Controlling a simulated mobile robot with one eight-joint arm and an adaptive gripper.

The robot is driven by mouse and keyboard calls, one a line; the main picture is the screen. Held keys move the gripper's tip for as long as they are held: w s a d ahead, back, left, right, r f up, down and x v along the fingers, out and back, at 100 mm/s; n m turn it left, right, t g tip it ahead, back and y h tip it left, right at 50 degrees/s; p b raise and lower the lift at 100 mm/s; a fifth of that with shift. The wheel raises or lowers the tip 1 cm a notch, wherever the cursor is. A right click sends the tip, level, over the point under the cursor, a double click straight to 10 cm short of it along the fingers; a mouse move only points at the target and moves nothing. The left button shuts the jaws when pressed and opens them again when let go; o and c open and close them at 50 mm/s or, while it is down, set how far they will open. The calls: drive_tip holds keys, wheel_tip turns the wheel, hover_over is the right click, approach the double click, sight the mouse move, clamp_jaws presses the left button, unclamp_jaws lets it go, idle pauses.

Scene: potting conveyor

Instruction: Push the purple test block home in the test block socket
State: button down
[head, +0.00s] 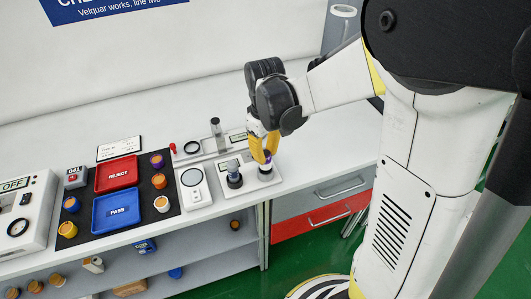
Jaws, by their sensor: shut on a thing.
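My gripper (265,155), with yellow fingers, points down over the right end of a white test unit. It is shut on the purple test block (265,157), of which only a small part shows between and below the fingertips. The block is directly above or in the dark round test block socket (265,170). The fingers and the small size hide how deep it sits. A second dark round holder with a grey top (234,178) stands to the left on the same unit.
A white instrument with a round dial (193,178) lies left of the unit. Red REJECT (117,175) and blue PASS (117,210) trays lie on a black mat with several small coloured pots. A clear upright tube (216,128) stands behind. The bench is bare to the right.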

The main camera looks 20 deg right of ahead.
sight(266, 163)
drive_tip(key=shift+f+b, duration=1.7)
drive_tip(key=shift+f, duration=0.4)
drive_tip(key=c, duration=1.2)
unclamp_jaws()
drive_tip(key=shift+c, duration=0.2)
drive_tip(key=shift+r, duration=0.15)
wheel_tip(266, 163, up, 12)
drive_tip(key=shift+f, duration=0.1)
drive_tip(key=shift+s, duration=0.1)
drive_tip(key=s+r+m+t, duration=0.1)
drive_tip(key=s+m+t, duration=0.4)
drive_tip(key=s, duration=0.7)
drive_tip(key=shift+s+t, duration=0.25)
drive_tip(key=shift+t, duration=0.75)
